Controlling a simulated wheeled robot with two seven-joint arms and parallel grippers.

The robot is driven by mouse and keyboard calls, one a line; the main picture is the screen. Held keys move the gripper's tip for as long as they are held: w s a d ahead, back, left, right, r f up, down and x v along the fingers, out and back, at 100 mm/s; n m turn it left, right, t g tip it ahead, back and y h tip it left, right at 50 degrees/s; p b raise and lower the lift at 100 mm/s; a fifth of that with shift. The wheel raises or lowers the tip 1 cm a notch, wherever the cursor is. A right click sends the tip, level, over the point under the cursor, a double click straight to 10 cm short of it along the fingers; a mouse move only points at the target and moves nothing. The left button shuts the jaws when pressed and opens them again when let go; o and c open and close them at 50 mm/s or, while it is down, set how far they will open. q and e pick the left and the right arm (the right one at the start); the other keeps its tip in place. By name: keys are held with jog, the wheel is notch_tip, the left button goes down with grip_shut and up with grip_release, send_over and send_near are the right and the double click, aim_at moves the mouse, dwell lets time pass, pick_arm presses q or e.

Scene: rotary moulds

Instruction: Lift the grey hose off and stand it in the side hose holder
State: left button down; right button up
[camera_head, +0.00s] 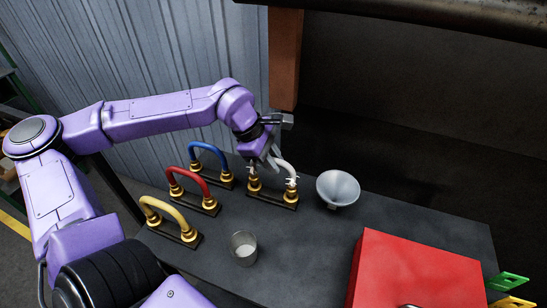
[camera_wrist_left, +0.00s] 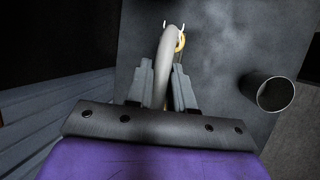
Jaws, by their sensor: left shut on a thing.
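The grey hose (camera_head: 287,168) is a pale arch with brass ends at the back of the dark table. Its ends appear to be in the two brass sockets of a holder (camera_head: 272,200). My left gripper (camera_head: 271,160) is at the hose's arch, partly covering its left side. In the left wrist view the grey hose (camera_wrist_left: 166,62) runs between the two fingers of my left gripper (camera_wrist_left: 163,85), which is shut on it. A brass end shows beyond the hose's bend there. My right gripper is not in view.
Blue (camera_head: 210,150), red (camera_head: 188,177) and yellow (camera_head: 166,206) hoses stand in brass-socketed holders to the left. A grey funnel (camera_head: 338,189) is close on the right. A glass cup (camera_head: 244,247) and a red box (camera_head: 410,270) are nearer the front. The table's middle is clear.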

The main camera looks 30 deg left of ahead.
pick_arm(q)
jog(key=shift+f, duration=0.8)
jog(key=c, duration=0.9)
grip_release()
jog(key=b+v, duration=0.1)
jog(key=v, duration=0.9)
jog(key=shift+r+b, duration=0.3)
